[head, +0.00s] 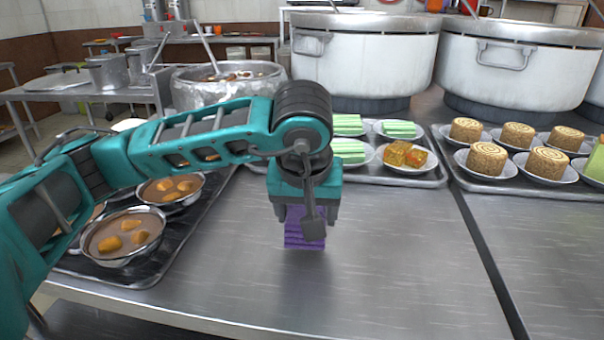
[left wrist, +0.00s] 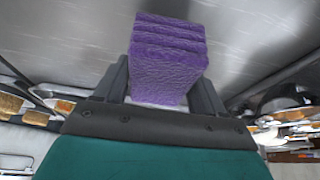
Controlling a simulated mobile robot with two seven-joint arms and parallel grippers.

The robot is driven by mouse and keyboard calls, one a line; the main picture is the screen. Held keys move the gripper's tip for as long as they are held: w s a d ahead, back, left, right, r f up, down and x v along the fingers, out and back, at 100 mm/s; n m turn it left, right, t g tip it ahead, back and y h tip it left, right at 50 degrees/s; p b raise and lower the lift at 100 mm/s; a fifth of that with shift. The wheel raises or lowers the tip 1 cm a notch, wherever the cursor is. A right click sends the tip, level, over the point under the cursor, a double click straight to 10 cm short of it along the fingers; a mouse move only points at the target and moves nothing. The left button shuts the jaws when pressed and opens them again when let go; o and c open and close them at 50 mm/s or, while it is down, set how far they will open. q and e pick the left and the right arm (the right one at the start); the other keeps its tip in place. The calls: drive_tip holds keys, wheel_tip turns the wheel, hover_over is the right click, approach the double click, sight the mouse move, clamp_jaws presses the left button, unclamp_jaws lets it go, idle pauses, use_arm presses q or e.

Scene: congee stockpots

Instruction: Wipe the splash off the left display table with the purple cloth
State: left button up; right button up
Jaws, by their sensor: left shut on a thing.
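My left gripper (head: 304,222) points down over the steel display table (head: 400,245) on the left of the seam. It is shut on the folded purple cloth (head: 296,238), whose lower part shows below the fingers. In the left wrist view the cloth (left wrist: 170,60) is a thick, ridged purple block between the two fingers of the gripper (left wrist: 163,88). Whether the cloth touches the table top is hard to tell. I see no splash in either view; the arm and cloth hide part of the table top. My right gripper is not in view.
A dark tray (head: 150,275) with bowls of brown soup (head: 122,236) stands at left. A tray (head: 430,181) of green and orange cakes is behind the gripper. Rolled cakes (head: 486,158) and large stockpots (head: 363,62) stand at back right. The table right of the gripper is clear.

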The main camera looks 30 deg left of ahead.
use_arm(q)
drive_tip(key=shift+r+p, duration=1.4)
drive_tip(key=shift+r, duration=1.15)
